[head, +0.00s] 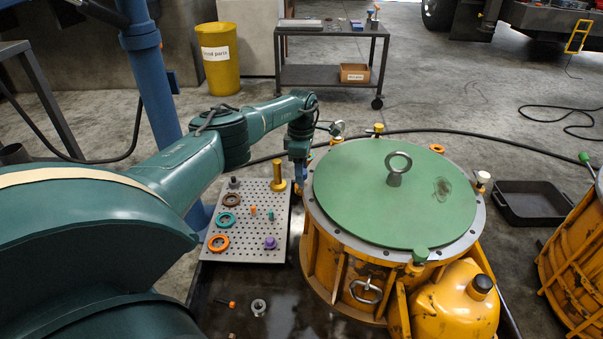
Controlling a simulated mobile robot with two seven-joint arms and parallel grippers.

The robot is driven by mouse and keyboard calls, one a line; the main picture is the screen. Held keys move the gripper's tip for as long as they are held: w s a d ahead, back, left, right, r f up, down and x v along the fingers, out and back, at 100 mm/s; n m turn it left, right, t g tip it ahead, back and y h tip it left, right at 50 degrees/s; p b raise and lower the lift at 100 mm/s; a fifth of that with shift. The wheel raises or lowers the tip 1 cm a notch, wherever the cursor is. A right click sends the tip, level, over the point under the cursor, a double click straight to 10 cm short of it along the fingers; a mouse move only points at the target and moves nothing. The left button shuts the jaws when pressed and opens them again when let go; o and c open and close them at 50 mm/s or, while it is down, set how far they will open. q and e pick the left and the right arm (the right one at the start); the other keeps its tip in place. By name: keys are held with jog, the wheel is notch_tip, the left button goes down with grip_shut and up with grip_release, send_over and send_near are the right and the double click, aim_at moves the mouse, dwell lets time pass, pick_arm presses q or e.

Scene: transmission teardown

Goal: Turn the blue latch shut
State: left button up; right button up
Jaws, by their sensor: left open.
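The orange transmission housing (322,262) stands at right of centre under a round green cover (385,212) with a metal lifting eye (398,164). My left arm reaches in from the left, and my left gripper (300,178) points down at the left edge of the housing's rim. It is open, but its fingers are small and partly lost against the housing. Blue shows at the gripper, but I cannot tell a blue latch apart from it there, nor whether they touch. A green latch (420,255) sits at the rim's front. My right gripper is not in view.
A perforated plate (248,244) with coloured rings and pegs lies left of the housing. A yellow bin (218,62) and a dark wheeled cart (335,75) stand behind. A black tray (532,202) lies at right. A black hose crosses the floor behind the housing.

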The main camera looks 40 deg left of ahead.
pick_arm(q)
jog(key=shift+f, duration=0.2)
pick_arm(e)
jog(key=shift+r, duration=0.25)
pick_arm(q)
jog(key=c, duration=1)
jog(key=shift+o, duration=0.2)
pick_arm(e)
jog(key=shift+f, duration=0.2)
pick_arm(q)
jog(key=n, duration=0.5)
jog(key=shift+n, duration=0.3)
jog(key=n+p, duration=0.1)
jog(key=n, duration=0.2)
jog(key=shift+n, duration=0.3)
jog(key=n, duration=0.5)
jog(key=shift+p, duration=0.3)
jog(key=shift+n, duration=1.9)
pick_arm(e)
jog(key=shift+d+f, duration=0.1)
